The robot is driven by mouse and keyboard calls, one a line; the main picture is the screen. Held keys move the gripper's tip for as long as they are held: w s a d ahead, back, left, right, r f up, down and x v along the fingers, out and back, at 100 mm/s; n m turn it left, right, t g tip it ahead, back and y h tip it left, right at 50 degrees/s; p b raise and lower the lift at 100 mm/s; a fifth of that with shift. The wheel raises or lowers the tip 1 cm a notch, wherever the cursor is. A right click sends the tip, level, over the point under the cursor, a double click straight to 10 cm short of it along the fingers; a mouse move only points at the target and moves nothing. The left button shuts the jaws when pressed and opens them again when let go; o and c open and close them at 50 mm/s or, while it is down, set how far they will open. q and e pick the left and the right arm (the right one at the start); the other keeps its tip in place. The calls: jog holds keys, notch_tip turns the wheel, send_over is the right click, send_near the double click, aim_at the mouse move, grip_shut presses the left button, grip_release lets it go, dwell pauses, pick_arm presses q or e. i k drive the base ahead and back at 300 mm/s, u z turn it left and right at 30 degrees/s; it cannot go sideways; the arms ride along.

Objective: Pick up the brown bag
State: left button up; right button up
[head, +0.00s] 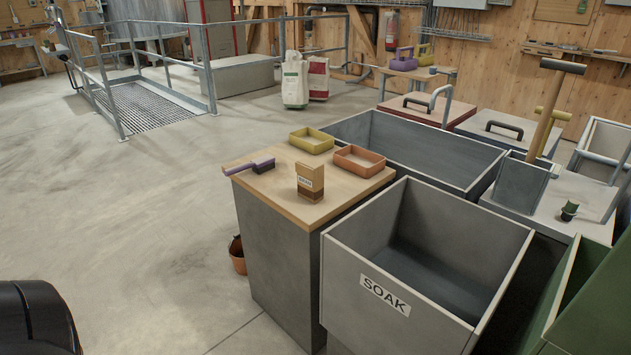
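The brown bag (311,185) stands upright on the wooden top of a grey cabinet (280,202) in the head view. It is small and box-shaped, tan above and darker brown below, with a pale label on its front that is too small to read surely. Nothing touches it. Neither of my grippers shows in this view.
A purple brush (262,165), a yellow tray (311,139) and an orange tray (359,159) share the top. A deep grey bin marked SOAK (385,293) stands at its right front, another bin (345,125) behind. Open floor (150,220) lies to the left.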

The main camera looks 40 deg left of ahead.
aim_at(310, 172)
jog(key=k, duration=0.35)
jog(key=u, duration=0.95)
jog(key=i, duration=0.75)
jog(key=u, duration=0.45)
